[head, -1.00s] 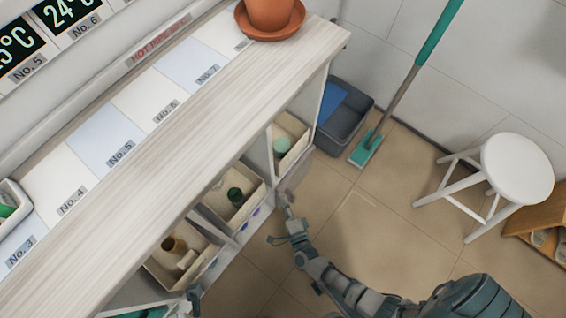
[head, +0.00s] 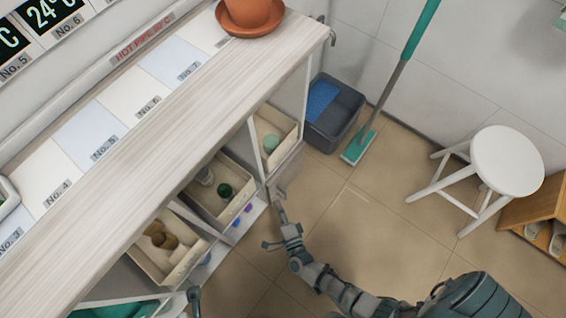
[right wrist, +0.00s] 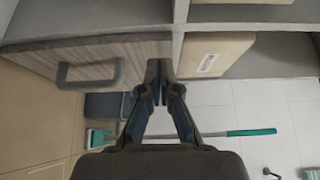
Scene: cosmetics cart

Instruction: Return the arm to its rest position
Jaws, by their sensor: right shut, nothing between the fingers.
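My right arm (head: 345,292) reaches in from the bottom right of the head view. My right gripper (head: 281,205) is shut and empty, beside the open front of the cart (head: 230,85). In the right wrist view the fingers (right wrist: 160,82) are together, in front of the cart's compartment fronts. A small dark part at the bottom edge of the head view, near the lowest bin, may belong to my left arm; its fingers cannot be made out.
Bins with small bottles and jars (head: 222,190) stand in the cart's compartments. A grey bucket (head: 335,118), a green mop (head: 360,145) and a white stool (head: 507,165) stand to the right. Tiled floor (head: 385,225) between the cart and the stool is clear. A terracotta pot (head: 252,12) stands on top.

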